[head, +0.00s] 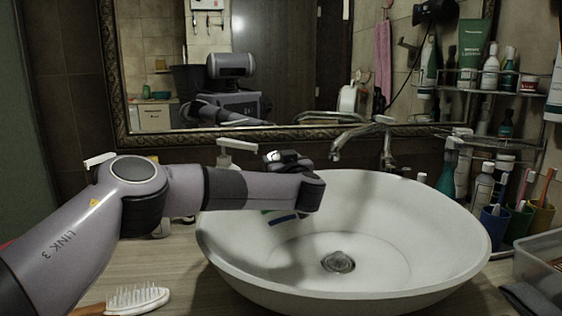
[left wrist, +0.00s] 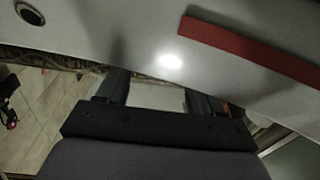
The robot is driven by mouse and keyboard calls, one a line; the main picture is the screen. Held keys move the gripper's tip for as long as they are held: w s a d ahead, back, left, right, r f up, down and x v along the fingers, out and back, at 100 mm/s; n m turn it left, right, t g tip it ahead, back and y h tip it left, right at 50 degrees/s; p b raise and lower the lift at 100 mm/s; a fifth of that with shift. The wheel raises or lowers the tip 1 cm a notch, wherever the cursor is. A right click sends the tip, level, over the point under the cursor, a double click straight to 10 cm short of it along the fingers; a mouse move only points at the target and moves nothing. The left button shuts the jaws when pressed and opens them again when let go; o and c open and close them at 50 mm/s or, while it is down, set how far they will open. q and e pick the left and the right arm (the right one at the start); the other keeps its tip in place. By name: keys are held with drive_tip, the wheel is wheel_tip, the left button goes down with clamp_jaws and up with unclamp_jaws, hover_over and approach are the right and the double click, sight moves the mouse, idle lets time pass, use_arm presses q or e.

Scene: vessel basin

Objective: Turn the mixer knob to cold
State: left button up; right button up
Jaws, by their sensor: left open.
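The chrome mixer tap (head: 362,137) stands behind the white vessel basin (head: 455,255), its spout hanging over the basin's back rim. Its knob (head: 384,120) is the lever on top. My left gripper (head: 288,158) is at the basin's back left, left of the spout and apart from the tap, partly hidden by my forearm. In the left wrist view my left gripper (left wrist: 157,92) has its two dark fingers spread with nothing between them. The tap cannot be made out in that view. My right gripper is not in view.
A framed mirror (head: 300,131) hangs behind the tap and reflects me. A pump bottle (head: 228,152) stands behind my left arm. Bottles and toothbrush cups (head: 493,225) crowd the right side, below a wire shelf (head: 490,92). A hairbrush (head: 135,298) lies at front left.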

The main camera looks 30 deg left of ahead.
use_arm(q)
drive_tip(key=shift+w, duration=0.1)
drive_tip(key=c, duration=1.1)
drive_tip(key=shift+o, duration=0.2)
drive_tip(key=shift+a+r+m+t+h, duration=0.15)
drive_tip(key=shift+m+t+h, duration=0.2)
drive_tip(key=shift+m, duration=0.35)
drive_tip(key=m+h+b, duration=0.1)
drive_tip(key=m+t+h+b, duration=0.1)
drive_tip(key=shift+a+f+m, duration=0.15)
drive_tip(key=shift+f+m, duration=0.05)
drive_tip(key=shift+m, duration=0.1)
drive_tip(key=shift+r+m+t+h+b, duration=0.1)
drive_tip(key=shift+m+t+h+b, duration=0.45)
drive_tip(key=shift+m+h, duration=0.55)
drive_tip(key=o, duration=1.1)
drive_tip(key=shift+c, duration=0.2)
